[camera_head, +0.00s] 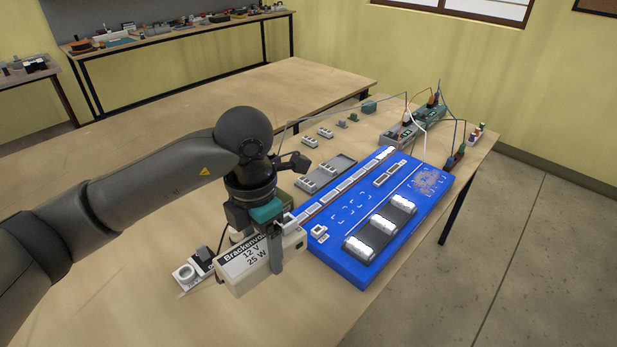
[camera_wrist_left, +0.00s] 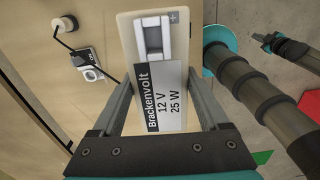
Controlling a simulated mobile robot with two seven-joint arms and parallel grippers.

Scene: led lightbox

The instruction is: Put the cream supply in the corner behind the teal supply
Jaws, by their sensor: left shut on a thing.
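The cream supply (camera_head: 256,262) is a pale box with a white label reading Brackenvolt 12 V 25 W. My left gripper (camera_head: 274,246) is shut on it, in front of the blue board's left corner. In the left wrist view the cream supply (camera_wrist_left: 168,85) sits between the two fingers of the left gripper (camera_wrist_left: 160,100). A teal block (camera_head: 369,106) and a teal unit (camera_head: 430,111) stand at the table's far end; I cannot tell which is the teal supply. A dark tool-like end (camera_wrist_left: 278,44) at the wrist view's upper right seems to be my right gripper, its jaws unclear.
The blue board (camera_head: 350,272) carries strips and white-ended dark modules. A grey tray (camera_head: 326,174) and small parts lie behind it. A white switch-like part with a black cable (camera_head: 187,274) is left of the cream supply. Wires arch over the far end. The table's front left is bare.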

